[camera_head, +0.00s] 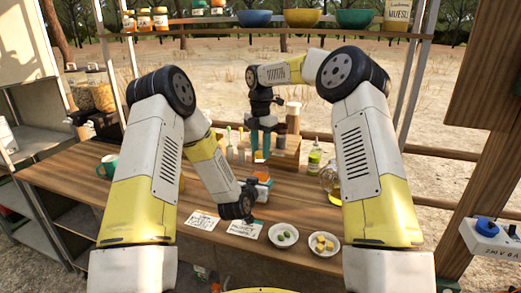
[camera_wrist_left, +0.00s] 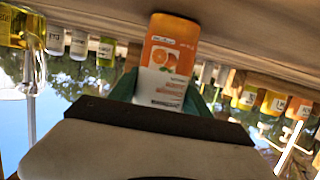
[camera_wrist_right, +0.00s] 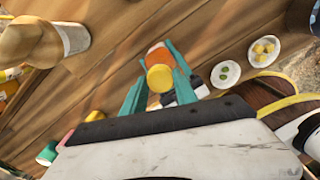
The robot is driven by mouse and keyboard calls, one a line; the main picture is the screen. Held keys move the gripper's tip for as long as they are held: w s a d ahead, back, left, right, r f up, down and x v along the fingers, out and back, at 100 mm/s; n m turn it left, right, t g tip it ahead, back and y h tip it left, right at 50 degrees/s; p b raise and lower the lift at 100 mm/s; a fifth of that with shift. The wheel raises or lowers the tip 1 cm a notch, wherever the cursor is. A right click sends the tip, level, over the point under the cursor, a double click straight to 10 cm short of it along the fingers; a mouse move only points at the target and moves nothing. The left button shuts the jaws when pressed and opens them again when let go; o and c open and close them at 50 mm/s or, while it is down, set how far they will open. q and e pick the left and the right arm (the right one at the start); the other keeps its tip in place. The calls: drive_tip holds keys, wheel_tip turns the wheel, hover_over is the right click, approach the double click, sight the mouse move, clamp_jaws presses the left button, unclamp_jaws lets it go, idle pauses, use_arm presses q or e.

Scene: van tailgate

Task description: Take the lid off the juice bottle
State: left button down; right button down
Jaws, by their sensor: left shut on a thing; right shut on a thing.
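The juice bottle (camera_head: 264,180), with an orange and white label, stands low over the middle of the table. It also shows in the left wrist view (camera_wrist_left: 168,62), between the green fingers. My left gripper (camera_head: 257,187) is shut on the bottle's body from the side. My right gripper (camera_head: 261,147) points down above the bottle. In the right wrist view a round yellow lid (camera_wrist_right: 160,78) sits between its teal fingers, with an orange part behind it. The right gripper is shut on the lid. I cannot tell whether lid and bottle still touch.
Two white plates stand at the front right, one with green pieces (camera_head: 283,235) and one with yellow pieces (camera_head: 324,243). Cards (camera_head: 243,229) lie to their left. A green-capped bottle (camera_head: 314,160) and a wooden crate (camera_head: 285,148) stand behind. A teal mug (camera_head: 109,165) stands far left.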

sight(261, 152)
drive_tip(key=shift+r, duration=0.2)
idle(0.3)
drive_tip(key=shift+r, duration=0.95)
drive_tip(key=shift+r, duration=2)
use_arm(q)
drive_tip(key=shift+c, duration=2.1)
unclamp_jaws()
